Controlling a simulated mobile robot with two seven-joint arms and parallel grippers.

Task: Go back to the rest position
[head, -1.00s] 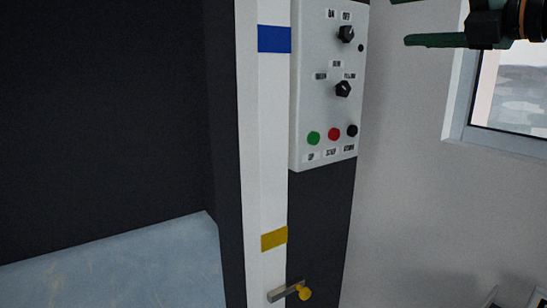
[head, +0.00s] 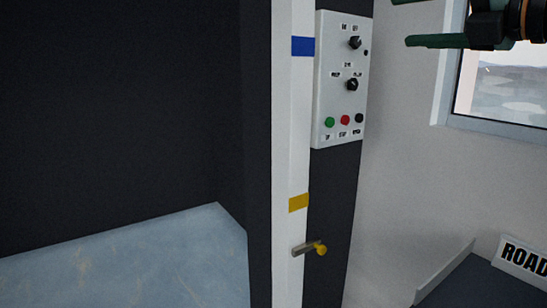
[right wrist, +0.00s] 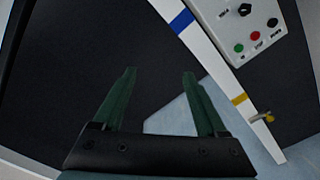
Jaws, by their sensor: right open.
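My right gripper (head: 418,20) is at the top right of the head view, in front of the pale wall and partly cut off by the top edge. In the right wrist view its two green fingers (right wrist: 157,98) stand apart with nothing between them. The gripper touches nothing in view. My left gripper is not in the head view.
A grey control panel (head: 340,95) with knobs and buttons hangs beside a white post (head: 290,130). A lever with a yellow knob (head: 320,249) sticks out below. A blue-grey surface (head: 130,265) lies at lower left. A window (head: 498,90) and a "ROAD" sign (head: 522,258) are at right.

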